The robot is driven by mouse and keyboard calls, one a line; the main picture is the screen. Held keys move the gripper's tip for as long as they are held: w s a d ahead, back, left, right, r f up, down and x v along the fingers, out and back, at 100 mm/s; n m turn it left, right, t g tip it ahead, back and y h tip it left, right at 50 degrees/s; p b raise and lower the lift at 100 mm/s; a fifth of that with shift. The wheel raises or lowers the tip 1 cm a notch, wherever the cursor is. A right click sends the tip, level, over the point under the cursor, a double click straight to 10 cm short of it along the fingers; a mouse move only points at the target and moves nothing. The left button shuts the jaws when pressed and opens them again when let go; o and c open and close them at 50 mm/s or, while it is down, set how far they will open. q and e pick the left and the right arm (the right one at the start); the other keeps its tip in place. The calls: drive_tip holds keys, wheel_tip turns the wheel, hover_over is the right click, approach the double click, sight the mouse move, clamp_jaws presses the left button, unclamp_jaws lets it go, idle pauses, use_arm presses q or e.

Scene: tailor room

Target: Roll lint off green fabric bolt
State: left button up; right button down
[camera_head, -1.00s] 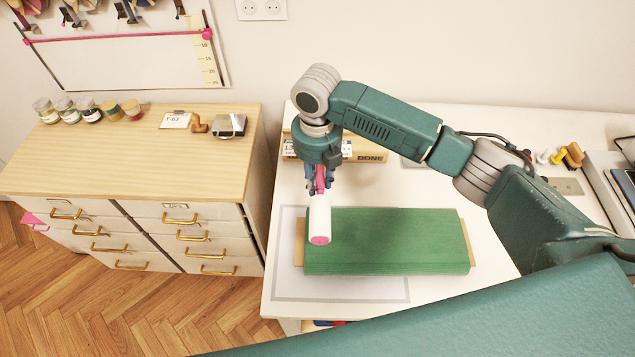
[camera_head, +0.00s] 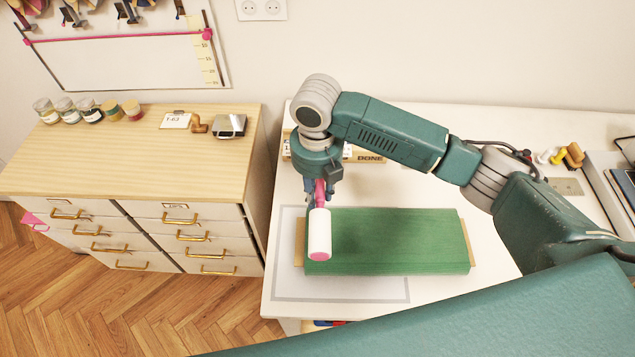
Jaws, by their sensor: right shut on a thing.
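My right gripper (camera_head: 318,190) points down above the bolt's left end. It is shut on the pink handle of a lint roller (camera_head: 319,232). The white roller head is at the bolt's left end, with its pink end cap toward the front. I cannot tell for sure whether the roller touches the fabric. No lint shows clearly on the bolt. My left gripper is not in view.
A box marked DONE (camera_head: 370,158) stands behind the bolt, partly hidden by my arm. A wooden drawer cabinet (camera_head: 150,165) with jars stands to the left. Yellow and white small items (camera_head: 572,155) and a grey tray (camera_head: 600,180) are at the right. The table's front left is clear.

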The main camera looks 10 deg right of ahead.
sight(317, 215)
drive_tip(key=shift+s+a, duration=0.25)
drive_tip(key=shift+s, duration=0.75)
drive_tip(key=shift+s+a, duration=0.2)
drive_tip(key=shift+s, duration=0.8)
drive_tip(key=shift+s+a, duration=0.25)
drive_tip(key=shift+s, duration=0.75)
